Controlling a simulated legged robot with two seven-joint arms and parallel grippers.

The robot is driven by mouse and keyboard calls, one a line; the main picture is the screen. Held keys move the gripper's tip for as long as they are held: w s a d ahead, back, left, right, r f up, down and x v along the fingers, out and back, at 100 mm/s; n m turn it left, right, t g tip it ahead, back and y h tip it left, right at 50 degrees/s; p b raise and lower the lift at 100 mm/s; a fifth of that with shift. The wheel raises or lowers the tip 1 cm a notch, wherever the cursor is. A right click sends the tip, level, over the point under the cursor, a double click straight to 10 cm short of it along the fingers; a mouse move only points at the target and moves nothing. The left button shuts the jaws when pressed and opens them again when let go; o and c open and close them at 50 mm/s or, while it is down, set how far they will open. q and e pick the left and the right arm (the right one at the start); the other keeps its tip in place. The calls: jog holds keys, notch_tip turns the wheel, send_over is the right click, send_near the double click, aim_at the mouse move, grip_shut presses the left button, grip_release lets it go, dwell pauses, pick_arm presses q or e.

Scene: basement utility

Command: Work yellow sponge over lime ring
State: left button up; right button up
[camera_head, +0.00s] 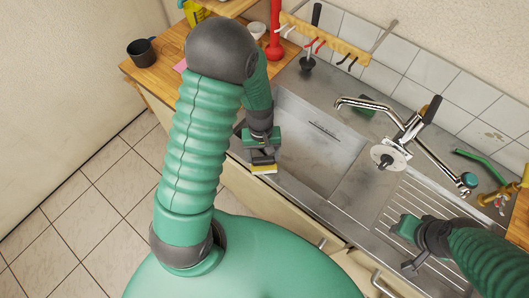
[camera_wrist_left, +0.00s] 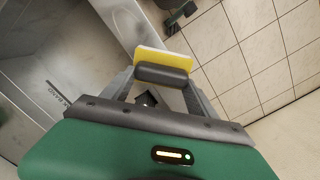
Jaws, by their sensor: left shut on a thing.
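The yellow sponge (camera_head: 264,170) is at the front left edge of the sink in the head view. In the left wrist view the yellow sponge (camera_wrist_left: 163,57) has a dark grey back, with the jaws on both sides of it. My left gripper (camera_head: 262,160) is shut on it; whether the sponge touches the metal is hard to tell. The sink basin (camera_head: 318,150) lies just right of the gripper.
A plunger (camera_head: 309,50), a hook rail (camera_head: 325,38) and a black mug (camera_head: 141,50) are further back. The drainboard (camera_head: 425,200) is mostly clear.

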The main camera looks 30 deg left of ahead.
pick_arm(q)
jog(key=shift+w+r, duration=0.1)
jog(key=shift+w, duration=0.4)
jog(key=shift+s+d+p, duration=0.2)
jog(key=shift+d+p, duration=0.2)
jog(key=shift+d, duration=0.75)
jog(key=shift+s+d+p, duration=0.15)
jog(key=shift+d+p, duration=0.25)
jog(key=shift+d, duration=1.35)
jog(key=shift+s+d+p, duration=0.1)
jog(key=shift+d+p, duration=0.3)
jog(key=shift+d, duration=1.3)
jog(key=shift+s+f, duration=0.1)
jog(key=shift+f, duration=0.1)
jog(key=shift+s, duration=0.1)
